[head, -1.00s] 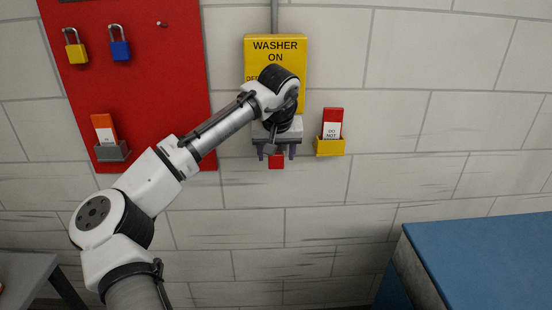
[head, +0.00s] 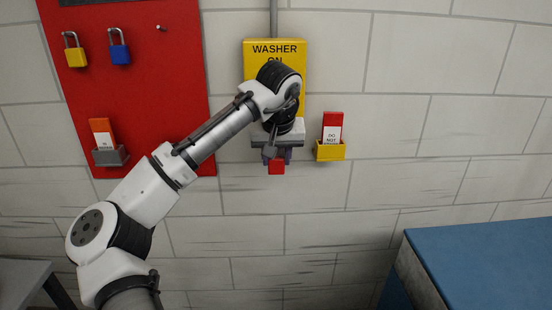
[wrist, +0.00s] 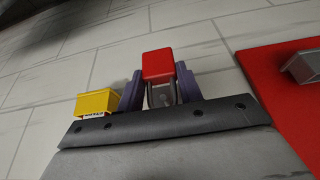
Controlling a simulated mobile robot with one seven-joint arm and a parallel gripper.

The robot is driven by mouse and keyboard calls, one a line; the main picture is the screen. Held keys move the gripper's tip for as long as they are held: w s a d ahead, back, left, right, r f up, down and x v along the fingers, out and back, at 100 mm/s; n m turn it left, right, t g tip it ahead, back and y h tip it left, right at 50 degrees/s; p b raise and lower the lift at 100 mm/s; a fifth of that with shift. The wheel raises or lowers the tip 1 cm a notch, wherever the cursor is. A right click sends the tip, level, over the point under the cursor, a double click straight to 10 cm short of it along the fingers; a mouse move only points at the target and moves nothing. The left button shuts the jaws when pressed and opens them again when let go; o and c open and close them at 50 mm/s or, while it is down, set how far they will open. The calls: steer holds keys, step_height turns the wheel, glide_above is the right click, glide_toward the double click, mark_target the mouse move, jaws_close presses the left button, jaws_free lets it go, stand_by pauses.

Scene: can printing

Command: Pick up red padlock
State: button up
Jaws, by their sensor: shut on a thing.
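The red padlock (head: 276,168) shows just below my gripper (head: 277,155) in the head view, in front of the white wall under the yellow washer box (head: 258,68). In the wrist view the red padlock (wrist: 158,65) sits between the two purple-grey fingers of my gripper (wrist: 160,88), with its grey shackle toward the palm. The fingers are closed in on it from both sides. My wrist hides the lower part of the washer box. I cannot tell whether the padlock touches anything else.
A red board (head: 160,95) on the left carries a yellow padlock (head: 75,52), a blue padlock (head: 119,48), an empty peg (head: 160,28) and a grey holder (head: 110,156) with an orange tag. A yellow holder (head: 329,152) with a red tag is right of my gripper. A blue-topped surface (head: 500,260) stands lower right.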

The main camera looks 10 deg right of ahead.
steer(key=s+a+b, duration=0.3)
steer(key=s, duration=1.2)
steer(key=shift+b, duration=0.3)
